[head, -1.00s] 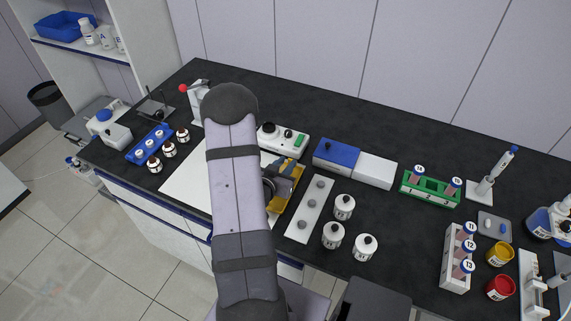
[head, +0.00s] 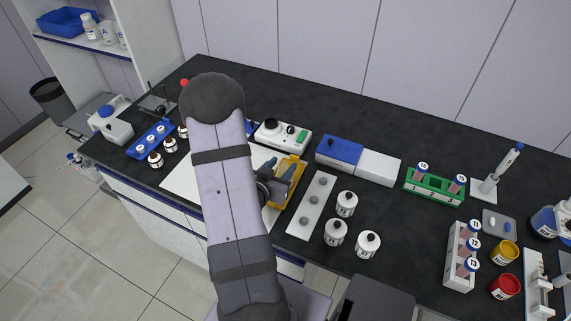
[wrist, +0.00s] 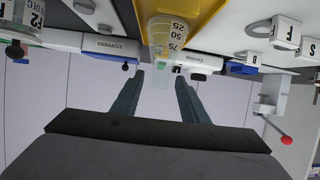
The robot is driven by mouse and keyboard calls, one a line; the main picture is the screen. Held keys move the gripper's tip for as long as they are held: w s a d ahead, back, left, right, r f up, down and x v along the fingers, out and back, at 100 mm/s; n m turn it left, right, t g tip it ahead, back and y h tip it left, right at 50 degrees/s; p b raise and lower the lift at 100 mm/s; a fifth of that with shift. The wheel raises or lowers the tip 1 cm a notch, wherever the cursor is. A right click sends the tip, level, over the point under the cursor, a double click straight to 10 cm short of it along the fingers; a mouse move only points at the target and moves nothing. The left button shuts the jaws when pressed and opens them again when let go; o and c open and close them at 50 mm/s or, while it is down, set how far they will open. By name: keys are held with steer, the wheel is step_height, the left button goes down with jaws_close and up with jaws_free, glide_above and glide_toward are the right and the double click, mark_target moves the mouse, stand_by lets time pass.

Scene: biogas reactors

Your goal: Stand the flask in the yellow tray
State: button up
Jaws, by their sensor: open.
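The clear graduated flask (wrist: 166,35) shows in the wrist view with its wide marked body against the yellow tray (wrist: 205,12). It looks upright, with its base over the tray floor and its pale neck pointing down in this upside-down picture. My gripper (wrist: 160,78) is open, with one finger on each side of the neck's line and visible gaps to both. In the head view the yellow tray (head: 299,168) lies right of my arm. My gripper (head: 280,178) is low at its left side there. I cannot make out the flask in the head view.
A white strip with grey stoppers (head: 312,205) and several white jars (head: 346,204) stand right of the tray. A white device (head: 283,134) and a blue-and-white box (head: 340,151) stand behind it. A white mat (head: 180,183) lies left, partly behind my arm.

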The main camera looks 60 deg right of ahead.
steer(key=shift+p+v, duration=0.3)
steer(key=shift+v, duration=0.95)
steer(key=shift+p+v, duration=2.2)
steer(key=shift+p, duration=1.15)
